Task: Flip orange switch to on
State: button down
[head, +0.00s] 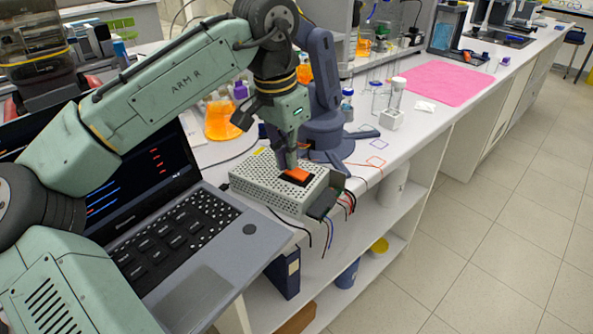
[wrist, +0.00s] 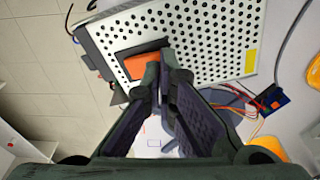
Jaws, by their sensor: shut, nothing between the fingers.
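The orange switch (head: 297,175) sits in a dark frame on top of a perforated light-grey metal box (head: 262,180) on the bench. It also shows in the wrist view (wrist: 140,66), partly covered by my fingers. My gripper (head: 291,166) points down over the box, its fingers shut and empty, with the tips right at the edge of the orange switch. In the wrist view the fingertips (wrist: 163,58) overlap the switch's side. I cannot tell whether they touch it, or which way the switch is tipped.
An open laptop (head: 165,240) stands left of the box. Wires hang from the box's right side over the bench edge. A flask of orange liquid (head: 222,118) and a dark blue arm-like device (head: 325,120) stand behind. A pink mat (head: 445,83) lies farther right.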

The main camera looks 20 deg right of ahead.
jog(key=shift+f, duration=0.3)
jog(key=shift+r, duration=0.1)
notch_tip(320, 180, up, 5)
jog(key=p, duration=0.5)
jog(key=shift+r+p, duration=0.55)
jog(key=shift+r, duration=0.4)
jog(key=shift+s+f, duration=0.1)
